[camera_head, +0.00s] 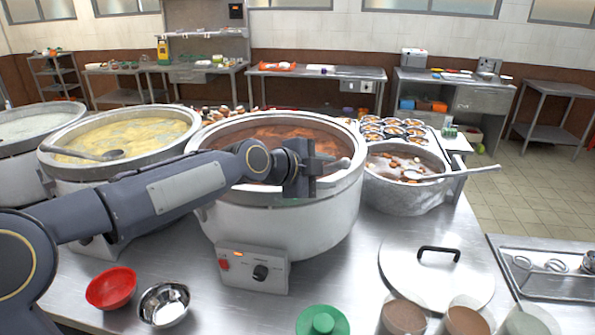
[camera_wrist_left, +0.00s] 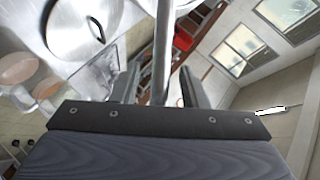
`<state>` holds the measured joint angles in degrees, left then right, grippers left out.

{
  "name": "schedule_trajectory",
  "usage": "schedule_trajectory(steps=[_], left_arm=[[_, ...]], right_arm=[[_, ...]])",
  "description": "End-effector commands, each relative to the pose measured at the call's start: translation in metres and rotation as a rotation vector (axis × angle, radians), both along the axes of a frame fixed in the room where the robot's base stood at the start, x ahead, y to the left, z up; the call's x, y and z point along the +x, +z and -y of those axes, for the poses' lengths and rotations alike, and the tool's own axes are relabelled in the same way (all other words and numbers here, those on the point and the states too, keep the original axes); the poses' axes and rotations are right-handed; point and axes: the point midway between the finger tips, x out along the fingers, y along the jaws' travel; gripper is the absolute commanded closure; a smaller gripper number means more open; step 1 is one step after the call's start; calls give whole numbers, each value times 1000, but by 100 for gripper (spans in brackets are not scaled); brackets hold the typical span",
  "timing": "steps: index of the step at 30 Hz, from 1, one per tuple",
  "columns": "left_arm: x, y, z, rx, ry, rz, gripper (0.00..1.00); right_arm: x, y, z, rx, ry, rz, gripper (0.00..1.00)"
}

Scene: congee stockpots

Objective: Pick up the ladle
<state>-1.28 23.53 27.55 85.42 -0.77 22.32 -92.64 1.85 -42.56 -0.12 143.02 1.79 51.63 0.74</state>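My left gripper (camera_head: 318,172) is over the right side of the middle stockpot (camera_head: 285,220), which holds reddish-brown congee. A light grey ladle handle (camera_head: 340,163) shows just beside its fingers, at the pot's rim. In the left wrist view, a straight metal handle (camera_wrist_left: 163,45) runs between the two fingers of my left gripper (camera_wrist_left: 160,88). The fingers look apart, with a gap on each side of the handle. The ladle's bowl is hidden. Other ladles rest in the left pot (camera_head: 100,155) and across the right pot (camera_head: 460,174). My right gripper is out of view.
A pot lid (camera_head: 437,275) lies at the right front of the steel counter. A red bowl (camera_head: 111,288), a metal bowl (camera_head: 164,303) and a green lid (camera_head: 322,321) are along the front. Small filled bowls (camera_head: 395,130) stand behind the right pot.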

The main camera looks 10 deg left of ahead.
Motion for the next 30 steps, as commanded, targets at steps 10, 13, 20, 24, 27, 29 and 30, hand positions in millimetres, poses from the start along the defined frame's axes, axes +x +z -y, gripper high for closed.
schedule_trajectory(steps=[10,13,20,24,27,29,30], left_arm=[[3,-2,3,1,1,1,67],[3,-2,3,0,1,1,80],[3,-2,3,0,1,1,100],[3,-2,3,1,1,0,100],[3,-2,3,1,1,0,100],[3,-2,3,1,1,0,100],[3,-2,3,1,1,0,100]], right_arm=[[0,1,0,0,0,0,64],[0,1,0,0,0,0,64],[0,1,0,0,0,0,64],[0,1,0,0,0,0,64],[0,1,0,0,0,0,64],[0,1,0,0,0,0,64],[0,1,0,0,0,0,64]])
